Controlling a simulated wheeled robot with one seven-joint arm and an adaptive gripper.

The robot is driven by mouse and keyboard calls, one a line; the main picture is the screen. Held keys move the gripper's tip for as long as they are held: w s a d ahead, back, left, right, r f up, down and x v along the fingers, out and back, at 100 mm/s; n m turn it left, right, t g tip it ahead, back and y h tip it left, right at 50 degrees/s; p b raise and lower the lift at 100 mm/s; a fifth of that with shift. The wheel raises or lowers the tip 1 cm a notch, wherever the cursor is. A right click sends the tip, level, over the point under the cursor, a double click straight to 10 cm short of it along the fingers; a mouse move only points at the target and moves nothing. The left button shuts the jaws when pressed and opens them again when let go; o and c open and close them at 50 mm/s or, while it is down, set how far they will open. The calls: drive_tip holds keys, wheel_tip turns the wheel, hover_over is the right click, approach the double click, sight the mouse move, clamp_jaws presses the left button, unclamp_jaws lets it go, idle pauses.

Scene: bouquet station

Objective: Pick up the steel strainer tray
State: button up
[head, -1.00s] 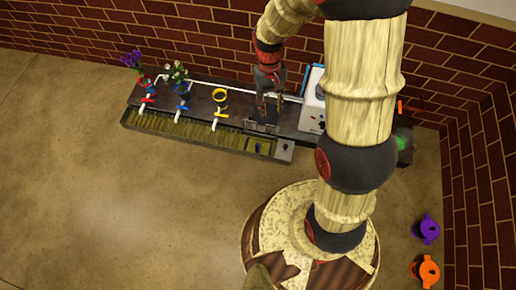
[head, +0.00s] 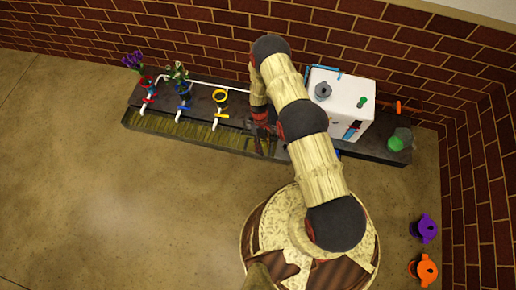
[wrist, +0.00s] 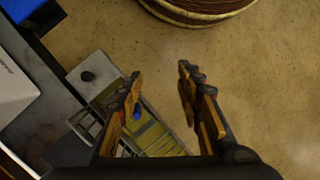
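My gripper is open in the wrist view (wrist: 165,100), with nothing between its fingers. It points down over the yellow-green trough (wrist: 165,135) along the counter's front. A grey slatted metal piece, which looks like the steel strainer tray (wrist: 86,122), shows at the left, partly hidden behind the left finger. A small blue thing (wrist: 138,113) shows by that finger, over the trough. In the head view my gripper (head: 260,143) is low at the counter's front edge, and my arm hides the strainer tray there.
Red, blue and yellow taps stand at the left, with a yellow ring (head: 220,96) and flowers (head: 178,72). A white machine (head: 342,100) stands to the right. A green item (head: 396,143) is at the counter's right end. Purple (head: 425,228) and orange (head: 425,270) cans stand on the floor.

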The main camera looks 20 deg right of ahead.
wheel_tip(320, 180, down, 13)
drive_tip(key=n+t, duration=0.1)
drive_tip(key=n, duration=0.1)
drive_tip(key=w+n+t, duration=0.1)
drive_tip(key=w, duration=0.2)
drive_tip(key=w+f+n+t, duration=0.1)
drive_tip(key=w, duration=0.3)
drive_tip(key=w+n+t, duration=0.1)
drive_tip(key=w+n, duration=0.1)
drive_tip(key=w, duration=0.2)
drive_tip(key=shift+a+f, duration=0.1)
drive_tip(key=shift+f, duration=0.3)
drive_tip(key=shift+w+f+n, duration=0.1)
drive_tip(key=shift+w+n, duration=0.3)
drive_tip(key=shift+n, duration=0.1)
wheel_tip(320, 180, down, 8)
drive_tip(key=b, duration=0.3)
drive_tip(key=shift+s+a+r+b, duration=0.2)
drive_tip(key=shift+s+r+b, duration=0.05)
drive_tip(key=shift+s+b, duration=0.15)
drive_tip(key=shift+c, duration=1)
drive_tip(key=c, duration=0.7)
clamp_jaws()
